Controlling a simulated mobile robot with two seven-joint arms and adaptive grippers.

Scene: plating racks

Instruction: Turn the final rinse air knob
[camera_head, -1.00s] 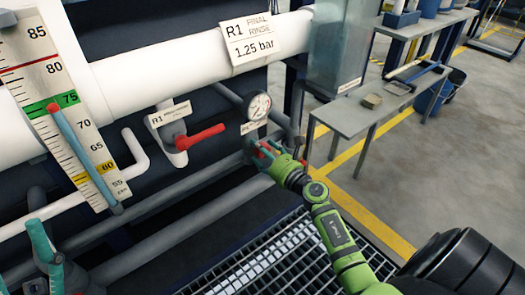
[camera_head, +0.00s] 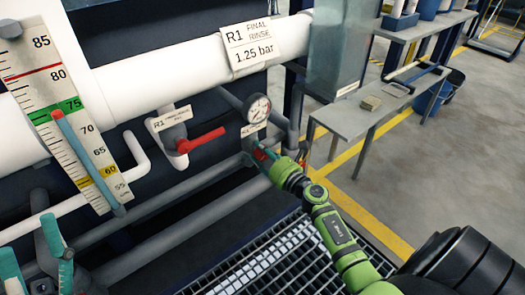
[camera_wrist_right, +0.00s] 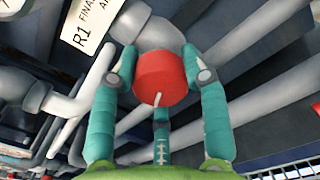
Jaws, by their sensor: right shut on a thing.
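The final rinse air knob is a round red knob (camera_wrist_right: 160,80) with a white pointer line, below the gauge. My right gripper (camera_wrist_right: 165,68) has its teal fingers around it, one on each side and a third below, shut on it. In the head view the right gripper (camera_head: 264,154) is small and its fingers largely hide the knob. The pressure gauge (camera_head: 258,108) has a white dial; its needle is too small to read. The tag (camera_head: 252,46) reads "R1 FINAL RINSE 1.25 bar". My left gripper (camera_head: 35,252) is partly in view at lower left, its fingers apart.
A red lever handle (camera_head: 200,140) sticks out left of the gauge. A tall scale (camera_head: 68,110) stands at the left. White and grey pipes run behind the knob. A grey bench (camera_head: 375,105) stands at right. Grating (camera_head: 290,255) covers the floor below.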

